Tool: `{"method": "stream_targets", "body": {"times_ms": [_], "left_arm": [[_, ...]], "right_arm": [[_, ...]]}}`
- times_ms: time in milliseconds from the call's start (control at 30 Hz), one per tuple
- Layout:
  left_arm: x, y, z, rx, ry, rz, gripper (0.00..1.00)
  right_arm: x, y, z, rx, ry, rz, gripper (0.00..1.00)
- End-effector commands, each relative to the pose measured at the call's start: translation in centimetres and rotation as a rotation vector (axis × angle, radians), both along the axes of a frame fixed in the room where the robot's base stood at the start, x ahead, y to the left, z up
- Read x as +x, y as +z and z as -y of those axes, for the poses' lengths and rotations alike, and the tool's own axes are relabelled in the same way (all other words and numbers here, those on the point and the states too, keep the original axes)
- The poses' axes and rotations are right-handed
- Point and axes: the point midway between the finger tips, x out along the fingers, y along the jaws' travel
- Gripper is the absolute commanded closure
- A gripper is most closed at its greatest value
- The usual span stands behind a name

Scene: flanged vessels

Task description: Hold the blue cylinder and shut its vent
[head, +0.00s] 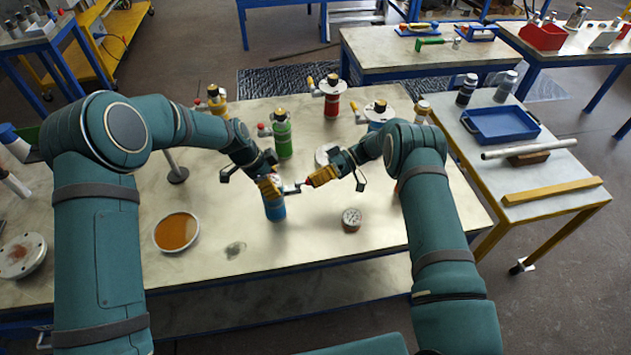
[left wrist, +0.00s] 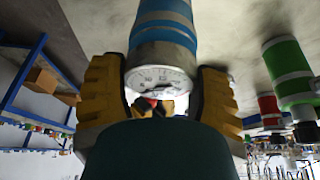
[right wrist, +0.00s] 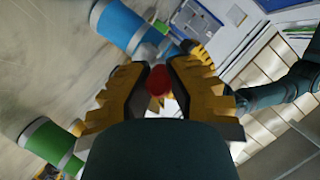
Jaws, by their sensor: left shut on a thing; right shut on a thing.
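The blue cylinder (head: 275,209) stands upright near the middle of the table; its gauge (left wrist: 158,78) shows in the left wrist view. My left gripper (head: 270,188) is shut on its upper part, one yellow finger on each side. My right gripper (head: 311,182) is to the right of the cylinder's top, shut on the small red vent knob (right wrist: 158,82). The knob sits between the right fingertips in the right wrist view. The fingers partly hide the knob, and I cannot tell how far it is turned. The blue cylinder (right wrist: 118,25) also shows there, at upper left.
A green cylinder (head: 283,138) stands close behind, with a red cylinder (head: 331,103) farther back. An amber dish (head: 177,232) lies to the left and a small round perforated piece (head: 351,219) to the right. The table front is mostly clear.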

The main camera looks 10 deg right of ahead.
Motion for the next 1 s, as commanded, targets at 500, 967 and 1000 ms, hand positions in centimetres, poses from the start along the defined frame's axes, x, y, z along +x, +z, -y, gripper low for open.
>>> {"method": "stream_targets", "body": {"times_ms": [500,967,1000], "left_arm": [[-0.08,0.11,0.47,-0.006,-0.003,0.0,0.79],[0.01,0.07,0.18,-0.002,-0.001,0.001,0.79],[0.01,0.07,0.15,-0.002,-0.001,0.001,0.79]], "right_arm": [[0.0,-0.01,-0.43,0.005,0.039,-0.003,1.0],[0.06,0.01,-0.17,0.001,0.035,-0.002,0.49],[0.1,0.01,-0.08,0.001,0.035,-0.002,0.49]]}}
